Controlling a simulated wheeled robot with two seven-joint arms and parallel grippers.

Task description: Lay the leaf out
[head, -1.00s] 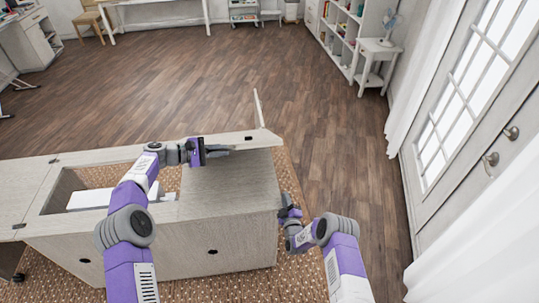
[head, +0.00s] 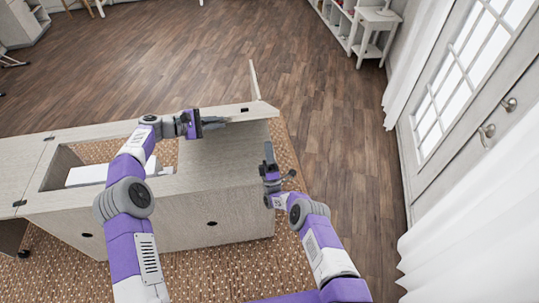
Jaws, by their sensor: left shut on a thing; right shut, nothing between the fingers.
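The sewing cabinet has a pale wood top, with its leaf (head: 222,158) as a broad panel at the right end. My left gripper (head: 213,123) is shut at the far side of this panel, near the back strip of the top. The exact grip point is too small to make out, and my gripper partly hides that edge. My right gripper (head: 269,153) is shut and empty, fingers pointing away from me, by the right end of the cabinet. I cannot tell whether it touches the panel.
A thin upright board (head: 253,80) stands at the cabinet's back right corner. A white machine (head: 90,175) sits in the cabinet's opening. A patterned rug (head: 180,275) lies under the cabinet. Open wood floor (head: 340,140) lies to the right, before the white curtains and door.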

